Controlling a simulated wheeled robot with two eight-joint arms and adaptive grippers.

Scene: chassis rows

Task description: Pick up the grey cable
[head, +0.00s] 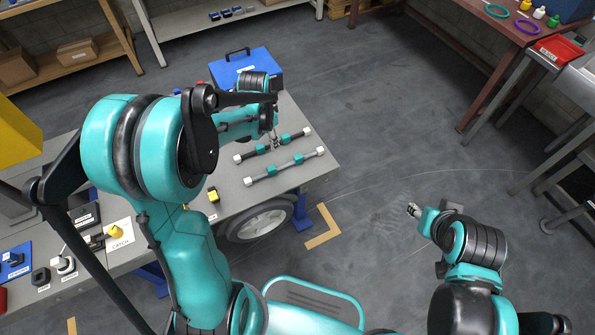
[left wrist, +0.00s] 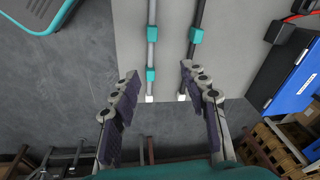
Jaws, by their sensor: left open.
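Two cables lie side by side on the grey workbench, each with teal clips and white ends. The nearer one (head: 285,167) looks mid-grey; it is the left one in the left wrist view (left wrist: 152,50). The farther one (head: 290,136) looks slightly darker; it is the right one there (left wrist: 199,18). My left gripper (head: 275,143) hangs over the farther cable in the head view and hides part of it. In the left wrist view its open fingers (left wrist: 158,72) appear either side of the left cable, with nothing held. My right gripper (head: 413,211) is over the floor, away from the bench.
A blue toolbox (head: 246,68) stands behind the cables; it also shows in the left wrist view (left wrist: 297,85). A small yellow-and-black item (head: 213,195) lies nearer on the workbench (head: 312,172). A side table (head: 508,42) with rings and bottles stands at right.

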